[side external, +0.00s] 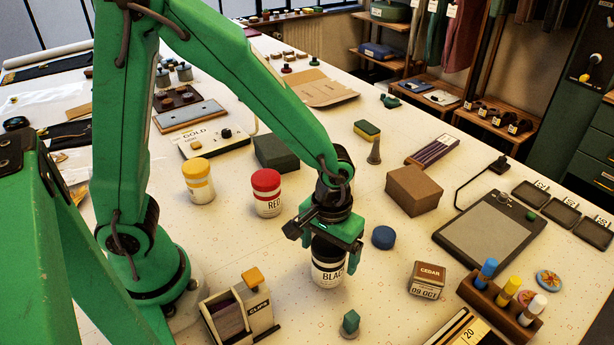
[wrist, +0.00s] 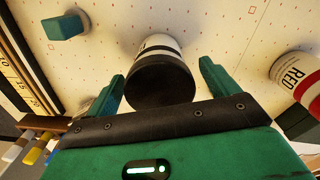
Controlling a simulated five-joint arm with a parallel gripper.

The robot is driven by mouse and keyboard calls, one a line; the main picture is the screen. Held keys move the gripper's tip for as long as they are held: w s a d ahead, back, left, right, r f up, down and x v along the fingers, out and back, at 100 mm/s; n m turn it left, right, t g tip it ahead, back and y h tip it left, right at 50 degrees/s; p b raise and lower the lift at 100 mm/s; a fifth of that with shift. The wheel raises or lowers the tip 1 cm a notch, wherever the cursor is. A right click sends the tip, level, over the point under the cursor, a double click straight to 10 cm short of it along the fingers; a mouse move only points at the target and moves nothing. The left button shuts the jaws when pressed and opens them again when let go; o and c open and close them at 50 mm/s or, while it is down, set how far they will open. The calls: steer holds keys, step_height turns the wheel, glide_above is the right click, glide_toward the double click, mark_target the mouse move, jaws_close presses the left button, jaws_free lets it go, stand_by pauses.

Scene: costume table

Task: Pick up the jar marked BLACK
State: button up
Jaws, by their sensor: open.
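The jar marked BLACK (side external: 328,265) stands upright on the table, with a white label and a dark lid, directly below my gripper (side external: 328,243). The green gripper covers its top in the side view. In the wrist view the jar (wrist: 161,75) shows its dark lid toward the camera. It lies between the two green fingers of my gripper (wrist: 160,82), with a gap visible on each side. The fingers are open and do not visibly touch it.
A red-lidded jar marked RED (side external: 267,195) and a yellow-lidded jar (side external: 199,182) stand to the left. A blue round item (side external: 383,237) and a CEDAR box (side external: 427,280) are to the right. A CLIPS box (side external: 240,307) and a small green block (side external: 350,323) are nearer the front.

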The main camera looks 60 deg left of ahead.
steer(key=shift+f, duration=1.6)
steer(key=shift+c, duration=0.2)
steer(key=c, duration=1.2)
steer(key=shift+r, duration=0.2)
steer(key=shift+r, duration=0.8)
steer(key=r, duration=0.2)
steer(key=shift+s+d+r, duration=0.3)
steer(key=shift+r, duration=0.05)
steer(key=s+d+r, duration=0.6)
steer(key=s, duration=0.3)
steer(key=shift+r, duration=0.2)
steer(key=shift+d, duration=0.1)
